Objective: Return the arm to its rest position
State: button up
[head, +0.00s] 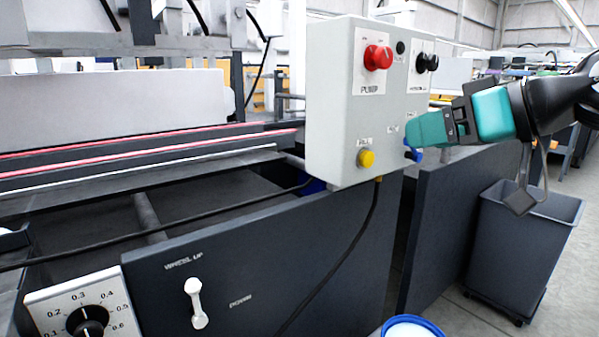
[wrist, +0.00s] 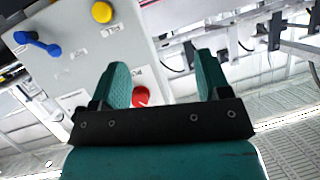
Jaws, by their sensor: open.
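My gripper (head: 412,131) is in front of the right part of a grey control box (head: 334,100) in the head view, with its teal fingers pointing left. In the wrist view my gripper (wrist: 163,72) has its two fingers apart with nothing held between them. The red knob (wrist: 140,96) shows behind the gap, beside the left finger. The head view shows the red knob (head: 378,57), a black knob (head: 427,62), a yellow button (head: 366,158) and a blue switch (head: 413,152) just below the fingertips. Whether the fingers touch the box cannot be told.
A dark bin (head: 520,240) stands on the floor below my arm at the right. A black cable (head: 345,262) hangs from the box. A white lever (head: 196,303) and a dial (head: 88,322) are at the lower left. Open floor shows at the far right.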

jog(key=s+a+f+g+h, duration=0.25)
jog(key=s+f+g, duration=0.25)
jog(key=s+f, duration=0.45)
jog(key=s+a+f+g+h, duration=0.25)
jog(key=s+f+g, duration=0.25)
jog(key=s+f, duration=0.4)
notch_tip(320, 180, up, 24)
jog(key=p, duration=2.3)
jog(key=shift+s+d+f, duration=0.15)
jog(key=shift+d+f, duration=0.05)
jog(key=shift+d, duration=0.1)
